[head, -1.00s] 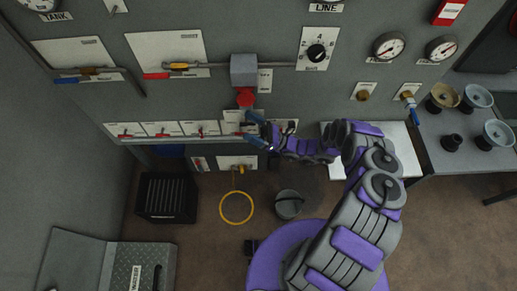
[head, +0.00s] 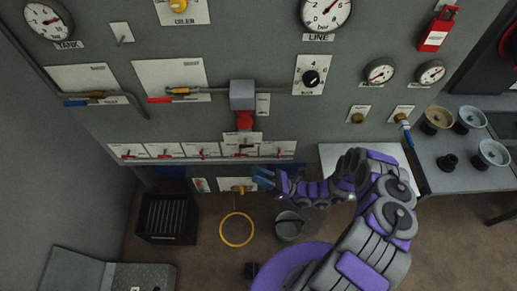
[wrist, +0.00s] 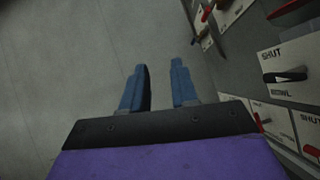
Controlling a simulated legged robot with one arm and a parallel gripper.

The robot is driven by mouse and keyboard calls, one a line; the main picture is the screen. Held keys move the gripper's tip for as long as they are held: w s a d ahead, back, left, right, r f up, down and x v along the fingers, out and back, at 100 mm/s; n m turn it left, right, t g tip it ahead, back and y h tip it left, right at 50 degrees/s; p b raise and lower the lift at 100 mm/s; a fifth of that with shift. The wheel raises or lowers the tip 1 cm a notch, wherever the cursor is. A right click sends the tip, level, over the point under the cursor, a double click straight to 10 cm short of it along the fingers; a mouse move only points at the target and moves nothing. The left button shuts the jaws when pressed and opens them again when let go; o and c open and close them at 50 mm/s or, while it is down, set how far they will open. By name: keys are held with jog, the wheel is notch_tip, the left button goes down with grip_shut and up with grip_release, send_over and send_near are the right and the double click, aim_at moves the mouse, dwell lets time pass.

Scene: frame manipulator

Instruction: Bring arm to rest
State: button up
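My gripper (head: 262,177) is in front of the lower part of the grey panel, just below the row of small red-handled valves (head: 202,152). In the wrist view, its two blue fingers (wrist: 160,85) stand apart with nothing between them. One plate in that view has a black lever (wrist: 285,77) and the word SHUT. My purple and grey arm reaches in from the lower right and bends toward the panel. A red knob (head: 244,120) under a grey box sits above the valve row.
A black crate (head: 167,218), a yellow ring (head: 237,230) and a grey bucket (head: 289,224) are on the floor below. A side table (head: 447,180) with several round fittings stands at the right. Gauges and a red tag (head: 437,29) are on the panel.

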jog(key=s+d+r+n+g+h+b, duration=0.2)
jog(key=s+d+r+n+h, duration=0.3)
jog(key=s+r+n+h, duration=0.6)
jog(key=s+d+r+n+g+h+b, duration=0.2)
jog(key=s+d+r+n+g+h, duration=0.2)
jog(key=s+r+n+h, duration=0.7)
jog(key=s+d+r+h, duration=0.1)
jog(key=s+d+h, duration=0.1)
jog(key=shift+s+n+h, duration=0.2)
jog(key=shift+n+h, duration=0.2)
